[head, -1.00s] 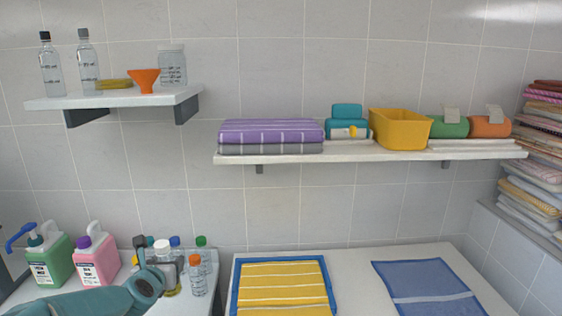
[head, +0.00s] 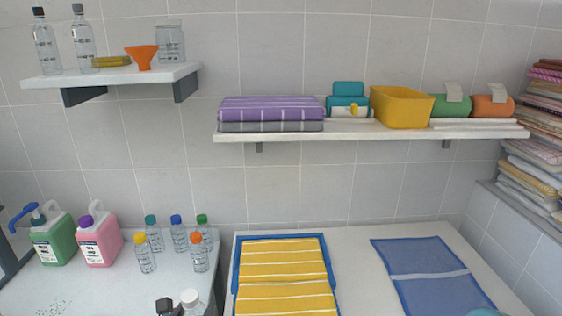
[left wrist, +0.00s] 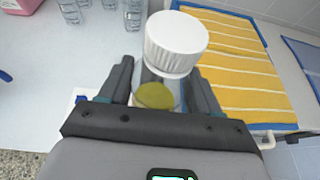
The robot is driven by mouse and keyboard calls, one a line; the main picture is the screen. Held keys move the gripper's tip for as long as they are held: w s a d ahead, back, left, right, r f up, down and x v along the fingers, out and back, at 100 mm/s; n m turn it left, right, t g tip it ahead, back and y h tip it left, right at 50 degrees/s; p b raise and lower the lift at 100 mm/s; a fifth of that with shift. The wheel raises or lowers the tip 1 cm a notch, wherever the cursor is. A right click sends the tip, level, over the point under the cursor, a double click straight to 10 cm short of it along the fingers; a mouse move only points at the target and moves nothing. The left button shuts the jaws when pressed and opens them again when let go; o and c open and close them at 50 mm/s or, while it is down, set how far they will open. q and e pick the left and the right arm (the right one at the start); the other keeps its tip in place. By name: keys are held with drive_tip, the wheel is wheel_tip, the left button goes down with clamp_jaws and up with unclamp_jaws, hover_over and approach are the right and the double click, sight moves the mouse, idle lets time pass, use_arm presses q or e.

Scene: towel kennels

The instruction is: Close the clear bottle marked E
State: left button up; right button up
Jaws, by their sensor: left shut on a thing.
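My left gripper (left wrist: 158,92) is shut on a clear bottle with a white cap (left wrist: 177,42). A yellow-olive patch (left wrist: 155,97) shows in the clear part of the bottle between the fingers. In the head view the white cap (head: 191,297) shows at the bottom edge, beside a dark part of my left gripper (head: 167,307). On the left counter stand small clear bottles with a yellow cap (head: 145,254), teal cap (head: 154,236), blue cap (head: 178,236), green cap (head: 204,231) and orange cap (head: 200,253). I cannot read which is marked E. My right gripper is out of view.
A green jug (head: 52,241) and a pink jug (head: 98,244) stand at the counter's left. A blue tray (head: 236,270) with a yellow striped towel lies to the right. The front of the left counter (head: 95,290) is mostly clear. A shelf (head: 110,76) hangs above.

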use_arm(q)
drive_tip(key=shift+d, duration=0.15)
drive_tip(key=s+d+r, duration=0.1)
drive_tip(key=d+r, duration=0.1)
drive_tip(key=d, duration=0.7)
drive_tip(key=s+d+r, duration=0.2)
drive_tip(key=d+r, duration=0.1)
drive_tip(key=d, duration=0.7)
drive_tip(key=shift+s, duration=0.2)
drive_tip(key=shift+d, duration=0.15)
